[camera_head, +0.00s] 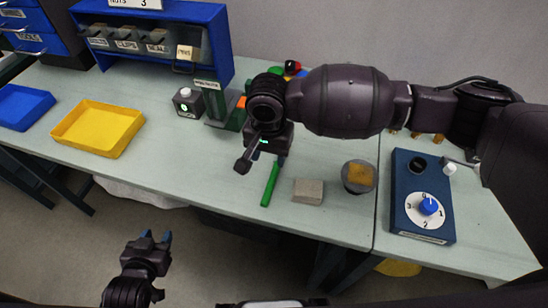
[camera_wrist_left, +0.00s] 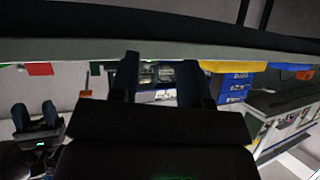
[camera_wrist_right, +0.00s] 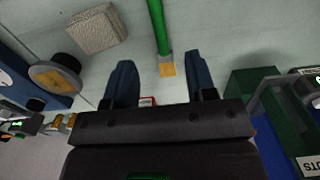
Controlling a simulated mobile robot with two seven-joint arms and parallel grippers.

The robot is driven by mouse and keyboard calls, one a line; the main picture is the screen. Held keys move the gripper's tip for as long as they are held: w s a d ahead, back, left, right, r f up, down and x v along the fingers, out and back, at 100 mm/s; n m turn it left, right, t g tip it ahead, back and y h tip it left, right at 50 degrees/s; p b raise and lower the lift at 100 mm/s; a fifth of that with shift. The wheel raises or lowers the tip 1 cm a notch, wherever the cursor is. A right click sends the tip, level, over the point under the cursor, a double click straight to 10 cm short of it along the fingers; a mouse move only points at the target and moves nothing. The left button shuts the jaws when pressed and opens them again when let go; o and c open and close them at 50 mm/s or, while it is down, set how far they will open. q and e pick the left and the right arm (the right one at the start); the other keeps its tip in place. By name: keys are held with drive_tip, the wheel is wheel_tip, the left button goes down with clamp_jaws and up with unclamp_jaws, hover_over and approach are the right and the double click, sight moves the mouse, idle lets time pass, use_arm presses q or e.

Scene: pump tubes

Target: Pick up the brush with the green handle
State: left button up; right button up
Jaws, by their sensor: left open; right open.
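The brush with the green handle (camera_head: 270,185) lies on the pale workbench, its near end close to the front edge. In the right wrist view its green handle (camera_wrist_right: 157,25) runs down from the top and ends in a short yellowish tip (camera_wrist_right: 167,69) between the finger ends. My right gripper (camera_head: 262,160) is open and empty, above the far end of the brush, which it partly hides in the head view. Its fingers also show in the right wrist view (camera_wrist_right: 160,80). My left gripper (camera_head: 156,239) is open and empty, low in front of the bench.
Right of the brush are a grey block (camera_head: 309,191), a round pot with a yellowish top (camera_head: 358,177) and a blue dial box (camera_head: 421,220). A green-and-grey stand (camera_head: 220,108) and small grey device (camera_head: 187,102) are left. A yellow tray (camera_head: 97,129) sits further left.

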hover_over(271, 182)
wheel_tip(271, 182, down, 4)
drive_tip(key=shift+a+f, duration=0.15)
drive_tip(key=shift+f, duration=0.8)
wheel_tip(271, 182, down, 5)
drive_tip(key=shift+r+b, duration=0.1)
drive_tip(key=shift+b, duration=0.25)
use_arm(q)
drive_tip(key=shift+s+a+f, duration=0.1)
drive_tip(key=shift+s+f, duration=0.55)
drive_tip(key=shift+f, duration=0.2)
drive_tip(key=shift+s+f+g, duration=0.2)
drive_tip(key=shift+s+g, duration=0.1)
use_arm(e)
clamp_jaws()
